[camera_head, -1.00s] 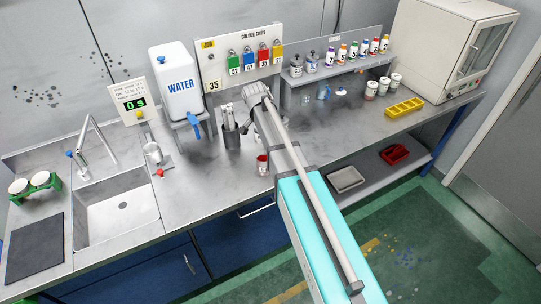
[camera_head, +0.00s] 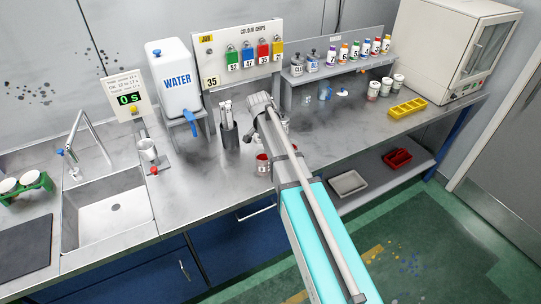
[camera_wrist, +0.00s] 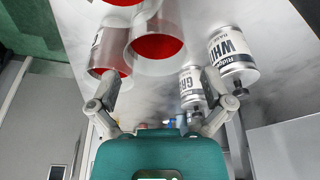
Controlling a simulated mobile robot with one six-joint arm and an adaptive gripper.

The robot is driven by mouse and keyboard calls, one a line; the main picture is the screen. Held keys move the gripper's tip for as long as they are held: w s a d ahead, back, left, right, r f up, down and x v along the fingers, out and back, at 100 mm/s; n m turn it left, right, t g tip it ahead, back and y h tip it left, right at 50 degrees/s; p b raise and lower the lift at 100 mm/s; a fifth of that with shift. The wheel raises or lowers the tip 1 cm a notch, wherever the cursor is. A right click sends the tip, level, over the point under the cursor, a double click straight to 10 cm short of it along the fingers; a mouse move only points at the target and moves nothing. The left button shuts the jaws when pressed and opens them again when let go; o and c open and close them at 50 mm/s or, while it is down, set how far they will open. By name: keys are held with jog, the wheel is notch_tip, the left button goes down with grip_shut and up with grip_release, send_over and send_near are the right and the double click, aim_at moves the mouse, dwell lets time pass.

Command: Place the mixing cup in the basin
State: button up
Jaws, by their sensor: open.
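A small metal cup with red in it (camera_head: 262,163) stands on the bench just left of my forearm in the head view; I cannot tell for certain that it is the mixing cup. In the wrist view, a pale cup with a red interior (camera_wrist: 155,42) lies ahead of my gripper, with other red-filled vessels beside it. My gripper (camera_wrist: 160,88) is open, its fingers apart and nothing held between them.
Tins labelled white (camera_wrist: 232,55) and grey (camera_wrist: 191,88) stand close to the right finger. The bench front is clear.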

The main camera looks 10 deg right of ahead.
dwell(0.4)
jog(key=b+x, duration=0.3)
jog(key=shift+s+f, duration=0.15)
jog(key=shift+f, duration=0.15)
jog(key=shift+b+x, duration=0.8)
jog(key=shift+b, duration=0.2)
jog(key=shift+d, duration=0.1)
jog(key=c, duration=0.9)
jog(key=shift+r, duration=0.1)
notch_tip(320, 180, up, 18)
jog(key=p, duration=1.8)
